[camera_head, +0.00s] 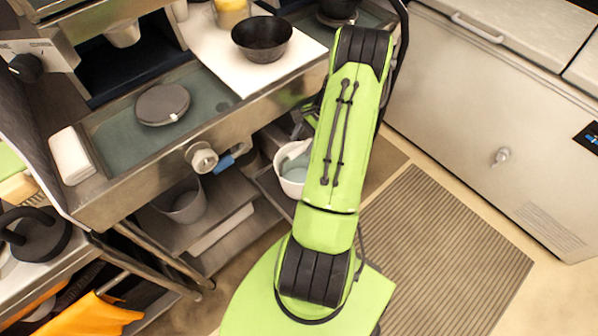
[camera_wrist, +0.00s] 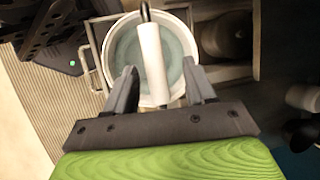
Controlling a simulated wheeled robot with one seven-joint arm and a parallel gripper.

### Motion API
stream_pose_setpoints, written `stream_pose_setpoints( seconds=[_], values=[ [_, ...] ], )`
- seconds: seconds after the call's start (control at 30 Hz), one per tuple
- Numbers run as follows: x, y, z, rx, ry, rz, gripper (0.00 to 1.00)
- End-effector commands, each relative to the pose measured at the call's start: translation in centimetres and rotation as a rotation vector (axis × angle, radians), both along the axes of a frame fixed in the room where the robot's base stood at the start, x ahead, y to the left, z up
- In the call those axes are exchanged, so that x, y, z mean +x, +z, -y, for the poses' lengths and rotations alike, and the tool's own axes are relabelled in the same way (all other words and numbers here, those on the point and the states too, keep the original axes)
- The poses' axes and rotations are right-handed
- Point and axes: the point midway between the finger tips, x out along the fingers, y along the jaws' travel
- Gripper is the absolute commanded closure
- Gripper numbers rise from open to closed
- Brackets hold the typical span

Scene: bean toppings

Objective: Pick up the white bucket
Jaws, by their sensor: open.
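The white bucket (camera_head: 291,178) sits low at the counter's lower shelf in the head view, partly hidden behind my green arm. In the wrist view the bucket (camera_wrist: 119,48) is seen from above, round, with a pale blue-grey inside and a white cylindrical grip across its opening. My gripper (camera_wrist: 158,84) is open, with one finger on each side of the white grip. I cannot tell how far the fingers are above it. In the head view my gripper is mostly hidden by the arm.
A steel counter (camera_head: 240,115) overhangs the shelf on the left. A black bowl (camera_head: 262,39) stands on a white board on it. A grey pot (camera_head: 182,202) is on the lower shelf. A ribbed mat (camera_head: 455,262) and a steel chest (camera_head: 470,110) lie to the right.

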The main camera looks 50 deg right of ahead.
Motion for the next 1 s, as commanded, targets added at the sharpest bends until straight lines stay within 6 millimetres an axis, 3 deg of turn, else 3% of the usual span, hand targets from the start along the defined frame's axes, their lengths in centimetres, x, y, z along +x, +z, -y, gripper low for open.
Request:
stream_pose_setpoints(
  seconds=[0.23,0.5,0.87,1.0],
  values=[
    [0.7,-4.2,-1.7,0.001,0.004,0.0,0.45],
    [0.9,-4.6,-1.9,-0.001,0.002,0.001,0.45],
    [0.9,-4.6,-1.9,-0.001,0.002,0.001,0.99],
    [0.9,-4.6,-1.9,-0.001,0.002,0.001,1.0]
  ],
)
